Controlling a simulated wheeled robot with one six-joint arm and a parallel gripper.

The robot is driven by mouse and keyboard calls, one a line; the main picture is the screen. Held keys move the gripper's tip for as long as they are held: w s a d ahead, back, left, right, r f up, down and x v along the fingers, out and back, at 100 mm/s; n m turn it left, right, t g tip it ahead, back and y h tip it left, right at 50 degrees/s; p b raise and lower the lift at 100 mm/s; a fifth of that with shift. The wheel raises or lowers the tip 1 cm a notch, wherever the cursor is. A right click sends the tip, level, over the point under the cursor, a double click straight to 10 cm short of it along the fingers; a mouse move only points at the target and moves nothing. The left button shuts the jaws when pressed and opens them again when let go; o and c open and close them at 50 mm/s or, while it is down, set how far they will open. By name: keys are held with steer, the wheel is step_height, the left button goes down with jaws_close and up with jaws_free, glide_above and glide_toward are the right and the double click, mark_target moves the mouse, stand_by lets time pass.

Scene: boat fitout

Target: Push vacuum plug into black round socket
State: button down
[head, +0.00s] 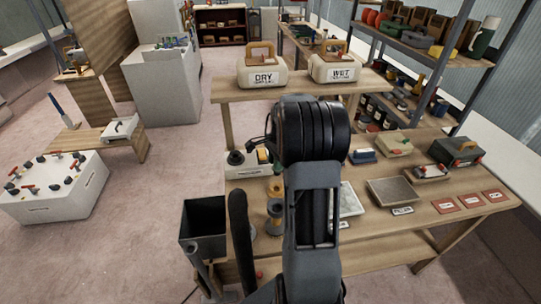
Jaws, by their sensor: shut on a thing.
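A black round socket (236,158) sits on a pale box at the left back of the workbench. The thick black wrist of my arm (312,130) is just right of this box and covers much of the bench behind it. My gripper's fingertips are hidden behind the wrist. A thin dark shape (256,143) shows at the wrist's left edge, above the pale box; I cannot tell whether it is a cord, the vacuum plug or part of my gripper. The plug cannot be made out for certain.
Cream DRY (263,75) and WET (334,73) containers stand on the raised shelf behind. A dark open bin (203,226) is at the bench's left end. Trays, cases and red cards (470,202) lie on the right. Open floor is left.

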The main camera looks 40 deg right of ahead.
mark_target(276, 175)
steer(key=shift+f+b, duration=2.05)
steer(key=shift+f, duration=0.6)
steer(key=shift+r, duration=0.1)
steer(key=shift+p, duration=0.4)
steer(key=shift+f+b, duration=1.4)
steer(key=shift+f, duration=0.7)
steer(key=c, duration=0.8)
jaws_free()
steer(key=shift+r, duration=0.15)
steer(key=r, duration=0.4)
steer(key=d+r, duration=0.1)
steer(key=r, duration=0.8)
steer(key=shift+d+r, duration=0.25)
